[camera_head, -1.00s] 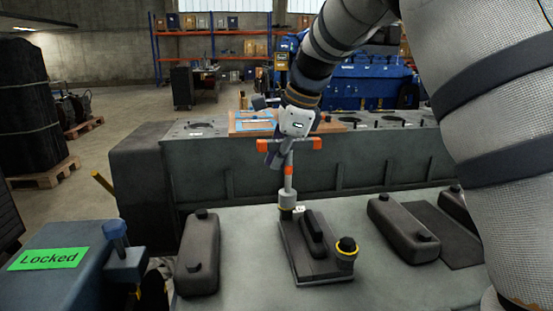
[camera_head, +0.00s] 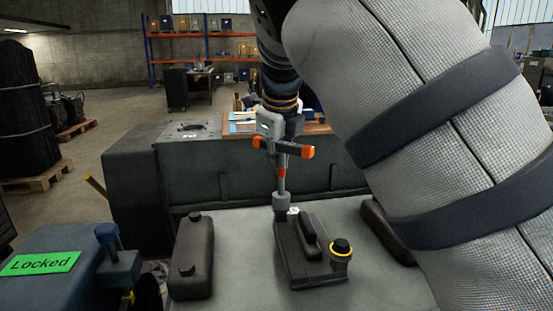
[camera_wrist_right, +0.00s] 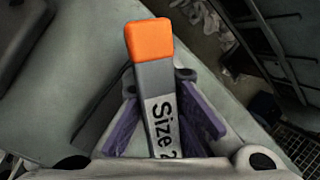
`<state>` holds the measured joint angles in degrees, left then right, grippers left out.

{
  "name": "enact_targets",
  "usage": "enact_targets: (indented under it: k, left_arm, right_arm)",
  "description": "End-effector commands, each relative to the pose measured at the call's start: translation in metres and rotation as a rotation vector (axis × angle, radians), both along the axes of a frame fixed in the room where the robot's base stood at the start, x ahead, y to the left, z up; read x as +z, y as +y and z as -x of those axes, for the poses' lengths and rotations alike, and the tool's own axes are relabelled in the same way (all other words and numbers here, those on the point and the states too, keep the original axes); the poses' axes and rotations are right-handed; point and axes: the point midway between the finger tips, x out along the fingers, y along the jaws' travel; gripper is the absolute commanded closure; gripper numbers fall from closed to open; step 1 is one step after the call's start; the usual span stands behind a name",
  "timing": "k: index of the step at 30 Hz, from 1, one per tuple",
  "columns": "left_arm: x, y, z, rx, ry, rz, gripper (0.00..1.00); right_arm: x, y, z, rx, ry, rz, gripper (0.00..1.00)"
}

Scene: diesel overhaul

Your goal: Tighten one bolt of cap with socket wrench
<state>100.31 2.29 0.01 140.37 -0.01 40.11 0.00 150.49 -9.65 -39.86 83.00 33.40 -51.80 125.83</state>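My right gripper (camera_head: 282,128) is shut on the T-handle of the socket wrench (camera_head: 282,178), which has a grey shaft and orange handle ends. In the right wrist view, its purple pads flank the grey handle (camera_wrist_right: 153,85), labelled "Size 2", the rest of the label hidden. The wrench stands nearly upright with its socket (camera_head: 280,201) down at the rear left corner of the dark cap (camera_head: 294,265). The socket hides any bolt under it. A black bolt with a yellow ring (camera_head: 341,248) stands at the cap's front right corner. My left gripper is not in view.
A dark grey cover (camera_head: 192,255) lies left of the cap on the pale surface; another (camera_head: 383,225) is partly behind my right arm. A blue block with a green "Locked" sign (camera_head: 40,263) is at the left. A long dark engine block (camera_head: 235,175) stands behind.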

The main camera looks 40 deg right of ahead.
Motion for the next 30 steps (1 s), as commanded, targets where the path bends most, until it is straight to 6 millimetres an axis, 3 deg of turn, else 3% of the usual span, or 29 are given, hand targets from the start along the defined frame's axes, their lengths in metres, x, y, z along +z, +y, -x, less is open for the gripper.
enact_targets:
  k: [10,22,30]
  left_arm:
    - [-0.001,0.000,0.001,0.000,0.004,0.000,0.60]
    - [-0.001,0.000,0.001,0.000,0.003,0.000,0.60]
    - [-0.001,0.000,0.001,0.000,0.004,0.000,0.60]
  right_arm:
    - [-0.001,0.000,0.000,0.002,0.004,0.002,1.00]
    - [0.030,-0.001,-0.001,0.002,0.000,0.003,1.00]
    - [0.035,0.000,0.000,0.002,0.001,0.002,1.00]
